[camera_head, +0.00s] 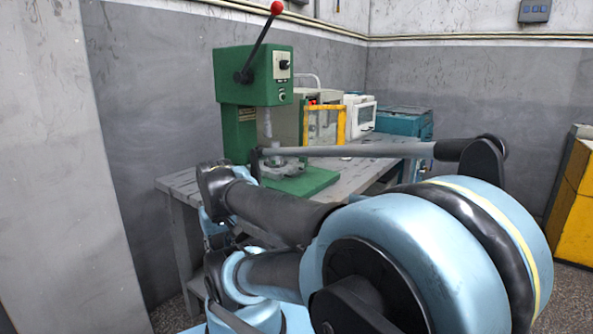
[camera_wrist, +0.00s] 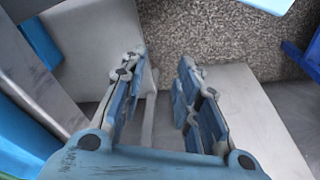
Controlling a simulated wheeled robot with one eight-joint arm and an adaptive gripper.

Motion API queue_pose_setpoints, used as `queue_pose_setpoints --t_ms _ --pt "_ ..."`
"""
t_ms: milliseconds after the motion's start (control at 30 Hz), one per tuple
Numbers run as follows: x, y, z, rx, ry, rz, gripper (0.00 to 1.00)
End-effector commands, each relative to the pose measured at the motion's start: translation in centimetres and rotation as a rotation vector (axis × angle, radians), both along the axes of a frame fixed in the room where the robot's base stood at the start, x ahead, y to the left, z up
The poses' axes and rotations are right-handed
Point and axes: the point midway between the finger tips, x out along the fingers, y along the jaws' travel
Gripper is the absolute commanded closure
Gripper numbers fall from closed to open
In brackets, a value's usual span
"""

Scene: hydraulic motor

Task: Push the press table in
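The green press (camera_head: 234,125) stands upright on a grey workbench in the head view. Its black lever with a red knob slants up to the right. A round grey metal press table (camera_head: 292,168) sits low on the green base, below the spindle; my arm partly crosses in front of the press base. My gripper (camera_wrist: 163,62) shows in the wrist view with its two blue-and-grey fingers apart and nothing between them. The gripper cannot be made out in the head view, and the press table cannot be identified in the wrist view.
The workbench (camera_head: 178,182) also carries a yellow-framed machine (camera_head: 341,124), a white box-like device (camera_head: 361,110) and a teal box (camera_head: 404,121). A yellow cabinet (camera_head: 572,190) stands at the right. Grey walls close in behind. Speckled floor (camera_wrist: 215,35) shows beyond my fingers.

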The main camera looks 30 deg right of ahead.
Motion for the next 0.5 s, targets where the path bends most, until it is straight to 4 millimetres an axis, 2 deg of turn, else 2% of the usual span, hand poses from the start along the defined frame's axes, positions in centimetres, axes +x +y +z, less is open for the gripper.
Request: queue_pose_setpoints --t_ms 233,500 --pt "3.3 -1.5 4.7 0.026 0.013 -0.131 0.70" --pt "8.3 -5.5 11.1 0.068 0.031 -0.333 0.70"
